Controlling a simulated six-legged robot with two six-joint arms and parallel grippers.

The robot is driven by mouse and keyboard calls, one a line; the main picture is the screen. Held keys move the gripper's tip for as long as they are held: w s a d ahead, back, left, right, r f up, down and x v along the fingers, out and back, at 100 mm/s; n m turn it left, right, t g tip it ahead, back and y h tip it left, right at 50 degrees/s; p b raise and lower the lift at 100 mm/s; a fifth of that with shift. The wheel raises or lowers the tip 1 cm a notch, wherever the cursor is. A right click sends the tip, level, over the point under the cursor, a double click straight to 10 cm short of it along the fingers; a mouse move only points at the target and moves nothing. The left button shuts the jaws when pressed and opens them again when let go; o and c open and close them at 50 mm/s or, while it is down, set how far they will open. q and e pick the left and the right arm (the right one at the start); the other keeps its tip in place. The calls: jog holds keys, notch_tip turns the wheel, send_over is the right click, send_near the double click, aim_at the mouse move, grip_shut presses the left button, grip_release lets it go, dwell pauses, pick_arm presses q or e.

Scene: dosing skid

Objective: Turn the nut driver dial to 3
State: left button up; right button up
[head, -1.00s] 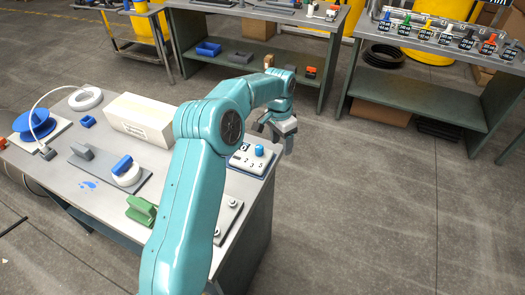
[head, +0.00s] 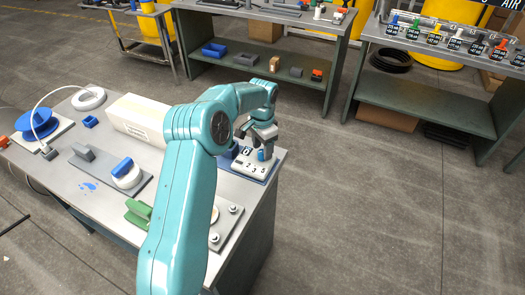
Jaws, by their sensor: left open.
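The nut driver dial is a small blue knob (head: 262,155) on a pale plate (head: 244,168) with printed numbers, at the right end of the near bench. The digits 2, 3 and 5 can be read along its front. My left gripper (head: 257,142) is open, pointing down just above and around the knob. I cannot tell whether the fingers touch the knob, and they hide part of it and of the plate. Where the knob points is too small to tell. My right gripper is not in view.
A white box (head: 140,118), a grey board with a blue-handled white valve (head: 125,175), a green block (head: 138,213) and a blue reel (head: 38,122) stand on the near bench (head: 185,200). Floor right of the bench is clear. Other benches stand behind.

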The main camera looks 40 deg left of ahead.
pick_arm(q)
jog(key=shift+f, duration=1.1)
jog(key=shift+c, duration=0.3)
grip_shut()
